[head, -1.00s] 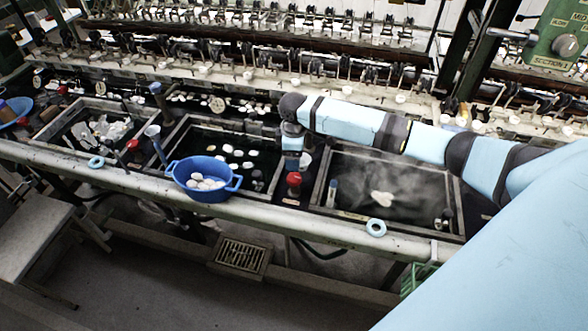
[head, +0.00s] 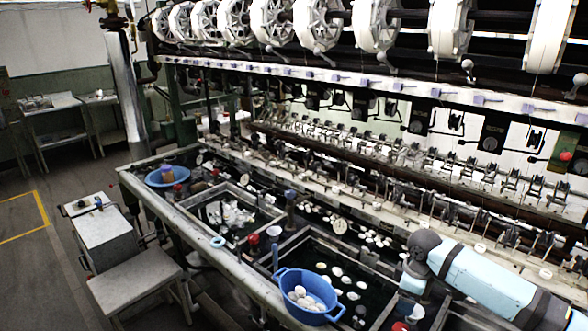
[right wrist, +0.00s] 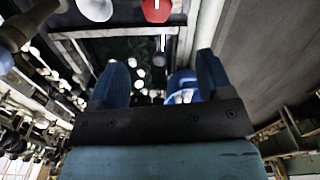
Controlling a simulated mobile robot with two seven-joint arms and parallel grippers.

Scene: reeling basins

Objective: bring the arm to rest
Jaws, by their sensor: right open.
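My right arm (head: 490,285) reaches in from the lower right of the head view. My left gripper is not in view.
The blue tub (head: 305,296) with white cocoons stands at the front edge of the middle basin (head: 325,245). Left of it is another basin (head: 235,190) and a blue bowl (head: 167,177). Reeling machinery (head: 400,160) rises behind. A stool (head: 137,275) stands left, with open floor beyond.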

